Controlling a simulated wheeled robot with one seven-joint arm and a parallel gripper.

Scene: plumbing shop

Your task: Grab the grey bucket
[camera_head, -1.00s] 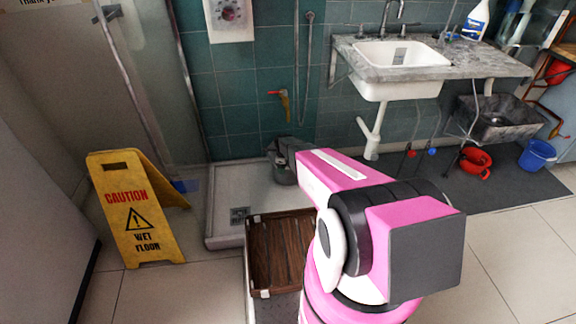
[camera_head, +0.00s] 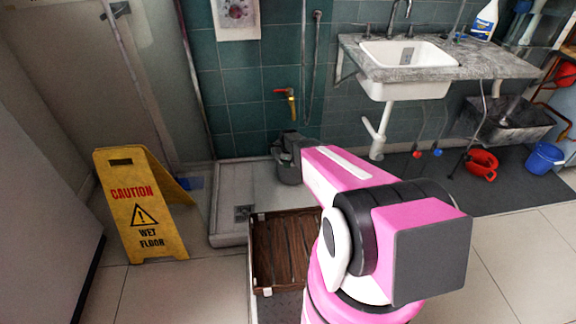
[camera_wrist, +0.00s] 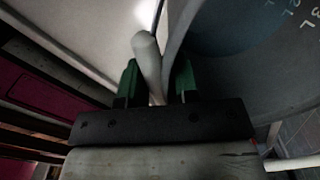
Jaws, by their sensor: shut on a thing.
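The grey bucket (camera_head: 286,168) stands on or just above the white shower tray, near the tiled wall in the head view. My arm partly covers its right side. In the wrist view, the bucket's curved wall and dark inside (camera_wrist: 235,60), with pale markings, fill the upper right. My gripper (camera_wrist: 157,84) has its green fingers on both sides of a pale rounded grip (camera_wrist: 147,52), which looks like the bucket's handle. It is shut on it, beside the bucket's rim. I cannot tell whether the bucket's base touches the tray.
A yellow wet floor sign (camera_head: 143,208) stands left of the shower tray (camera_head: 228,205). A brown slatted crate (camera_head: 284,250) is in front of it. A sink counter (camera_head: 440,62), a red bucket (camera_head: 481,163) and a blue bucket (camera_head: 544,157) are to the right.

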